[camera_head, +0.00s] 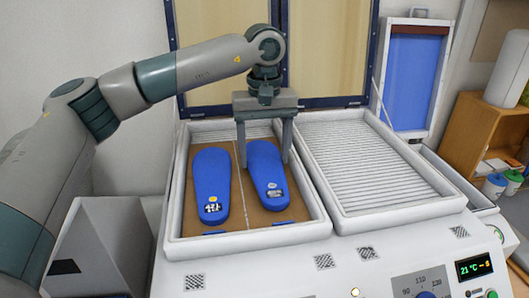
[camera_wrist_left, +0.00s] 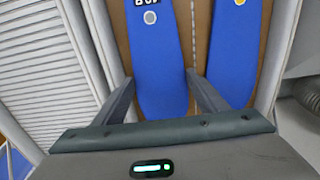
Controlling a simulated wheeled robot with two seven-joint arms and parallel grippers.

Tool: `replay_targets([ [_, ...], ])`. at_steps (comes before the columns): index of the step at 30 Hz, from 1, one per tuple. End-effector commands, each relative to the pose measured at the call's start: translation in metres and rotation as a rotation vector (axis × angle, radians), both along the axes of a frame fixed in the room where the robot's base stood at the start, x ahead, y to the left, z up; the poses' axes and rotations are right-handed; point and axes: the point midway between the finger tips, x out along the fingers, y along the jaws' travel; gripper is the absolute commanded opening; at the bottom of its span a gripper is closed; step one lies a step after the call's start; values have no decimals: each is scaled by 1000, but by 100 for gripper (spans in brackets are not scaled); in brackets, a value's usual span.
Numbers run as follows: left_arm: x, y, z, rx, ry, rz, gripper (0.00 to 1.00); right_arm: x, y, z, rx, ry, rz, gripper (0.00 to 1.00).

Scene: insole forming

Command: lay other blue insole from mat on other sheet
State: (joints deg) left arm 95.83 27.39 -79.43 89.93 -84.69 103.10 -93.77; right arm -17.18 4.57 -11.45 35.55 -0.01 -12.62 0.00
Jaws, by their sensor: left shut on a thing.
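My left gripper (camera_head: 264,155) reaches down into the left tray with one finger on each side of a blue insole (camera_head: 268,178). It is shut on this insole near its plain end, and the insole lies on or just above the right brown sheet (camera_head: 298,208); I cannot tell whether it touches. In the left wrist view this insole (camera_wrist_left: 160,65) shows between the two fingers (camera_wrist_left: 161,85). Another blue insole (camera_head: 211,183) lies on the left brown sheet (camera_head: 183,215), beside the held one. The mat is not clearly in view. My right gripper is not in view.
The left tray's white rim (camera_head: 262,238) surrounds the sheets. An empty slatted tray (camera_head: 372,165) is to the right. Raised framed panels (camera_head: 222,40) stand behind. A control panel with a temperature display (camera_head: 474,267) is in front. A wooden shelf (camera_head: 475,130) stands at far right.

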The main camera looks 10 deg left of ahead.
Motion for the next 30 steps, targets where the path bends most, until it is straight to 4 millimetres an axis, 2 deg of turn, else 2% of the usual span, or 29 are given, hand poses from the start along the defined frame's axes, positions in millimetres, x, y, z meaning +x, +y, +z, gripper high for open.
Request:
replay_targets([
  [30,0,0,-9,0,0,0,45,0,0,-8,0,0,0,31],
])
